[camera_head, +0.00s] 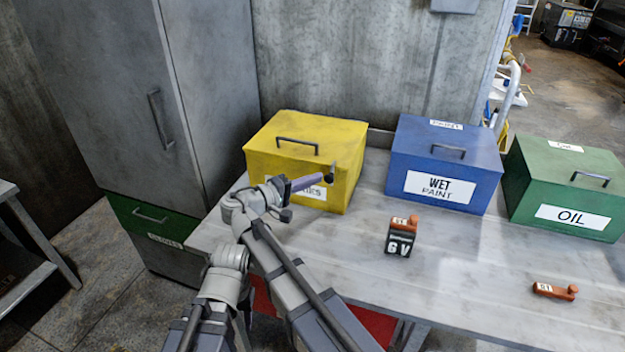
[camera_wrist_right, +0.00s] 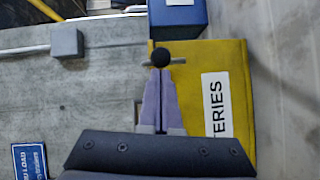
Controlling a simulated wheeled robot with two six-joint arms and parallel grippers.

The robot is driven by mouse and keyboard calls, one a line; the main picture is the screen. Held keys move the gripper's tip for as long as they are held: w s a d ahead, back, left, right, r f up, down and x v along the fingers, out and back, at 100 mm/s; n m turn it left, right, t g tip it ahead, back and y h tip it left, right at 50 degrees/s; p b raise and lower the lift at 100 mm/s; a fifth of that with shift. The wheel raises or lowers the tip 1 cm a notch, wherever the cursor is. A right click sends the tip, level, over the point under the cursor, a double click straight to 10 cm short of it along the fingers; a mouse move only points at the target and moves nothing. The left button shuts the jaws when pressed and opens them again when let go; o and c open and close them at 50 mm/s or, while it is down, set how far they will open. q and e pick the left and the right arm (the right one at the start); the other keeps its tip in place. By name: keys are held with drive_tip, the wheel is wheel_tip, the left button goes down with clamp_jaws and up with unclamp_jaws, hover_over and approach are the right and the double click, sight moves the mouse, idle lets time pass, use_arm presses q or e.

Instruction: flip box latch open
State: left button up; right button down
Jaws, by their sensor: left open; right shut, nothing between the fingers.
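The yellow box (camera_head: 305,140) stands at the back left of the table, with a handle on its lid. A short dark lever with a black round knob (camera_head: 330,179), apparently the latch, is on its front near the right edge. In the right wrist view the knob (camera_wrist_right: 161,57) shows beside the yellow box (camera_wrist_right: 205,60), at the fingertips. My right gripper (camera_head: 324,178) has its purple fingers shut and empty, tips at the knob; I cannot tell whether they touch. The same gripper fills the right wrist view's middle (camera_wrist_right: 161,75). My left gripper is not visible.
A blue WET PAINT box (camera_head: 440,155) and a green OIL box (camera_head: 560,180) stand to the right. A 6V battery (camera_head: 400,240) and a small red item (camera_head: 555,291) lie on the table (camera_head: 450,290). A grey cabinet (camera_head: 130,90) stands at left. The table's front right is mostly clear.

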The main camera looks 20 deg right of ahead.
use_arm(q)
drive_tip(key=shift+r+p, duration=0.5)
drive_tip(key=shift+r, duration=0.05)
use_arm(e)
drive_tip(key=shift+s+d+r+m, duration=0.1)
drive_tip(key=shift+r+m, duration=0.1)
drive_tip(key=shift+m, duration=0.1)
use_arm(q)
drive_tip(key=shift+r, duration=0.1)
use_arm(e)
drive_tip(key=shift+y, duration=0.4)
